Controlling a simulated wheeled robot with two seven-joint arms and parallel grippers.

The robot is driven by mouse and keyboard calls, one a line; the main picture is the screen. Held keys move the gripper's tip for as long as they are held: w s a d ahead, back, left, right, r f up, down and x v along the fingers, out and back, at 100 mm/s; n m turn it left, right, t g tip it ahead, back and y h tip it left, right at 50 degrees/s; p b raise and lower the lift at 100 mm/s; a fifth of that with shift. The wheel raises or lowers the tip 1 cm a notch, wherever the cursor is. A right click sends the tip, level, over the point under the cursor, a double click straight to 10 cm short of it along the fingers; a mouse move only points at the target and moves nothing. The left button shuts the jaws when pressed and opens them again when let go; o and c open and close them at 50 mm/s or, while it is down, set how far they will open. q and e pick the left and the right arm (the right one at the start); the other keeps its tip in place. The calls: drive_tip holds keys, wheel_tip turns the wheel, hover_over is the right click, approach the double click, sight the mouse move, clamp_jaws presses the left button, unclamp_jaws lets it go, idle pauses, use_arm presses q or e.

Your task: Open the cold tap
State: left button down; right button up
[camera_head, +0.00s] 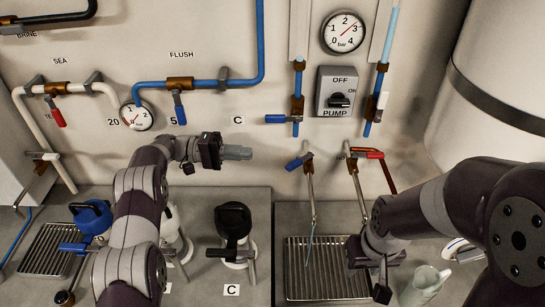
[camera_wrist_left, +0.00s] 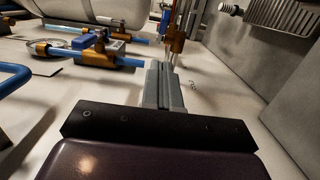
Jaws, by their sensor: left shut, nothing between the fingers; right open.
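The cold tap (camera_head: 299,160) is on the wall right of centre, with a blue lever tilted down to the left and a thin spout pointing down. A thin pale-blue streak, like water, runs from its spout toward the drain grate (camera_head: 297,291). My left gripper (camera_head: 250,153) is shut and empty, pointing right, a short way left of the blue lever and apart from it. Its closed fingers (camera_wrist_left: 163,85) also show in the left wrist view. My right gripper (camera_head: 368,276) is open and low over the right side of the grate.
A red-handled tap (camera_head: 367,153) sits right of the cold tap. Above are a blue-handled valve (camera_head: 277,119) and the pump switch (camera_head: 338,98). A pale jug (camera_head: 424,284) stands right of the grate. A black-topped vessel (camera_head: 233,220) stands below my left gripper.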

sight(287, 165)
use_arm(q)
drive_tip(key=s+d+p, duration=0.1)
drive_tip(key=d, duration=0.1)
drive_tip(key=s+d+p, duration=0.1)
drive_tip(key=d, duration=0.2)
drive_tip(key=s+d+p, duration=0.1)
drive_tip(key=d, duration=0.2)
drive_tip(key=shift+s+f+p, duration=0.1)
drive_tip(key=shift+s+p, duration=0.1)
drive_tip(key=shift+p, duration=0.1)
drive_tip(key=shift+a, duration=0.1)
drive_tip(key=shift+s+n+t+p, duration=0.3)
drive_tip(key=shift+n+t, duration=0.1)
drive_tip(key=shift+t, duration=0.2)
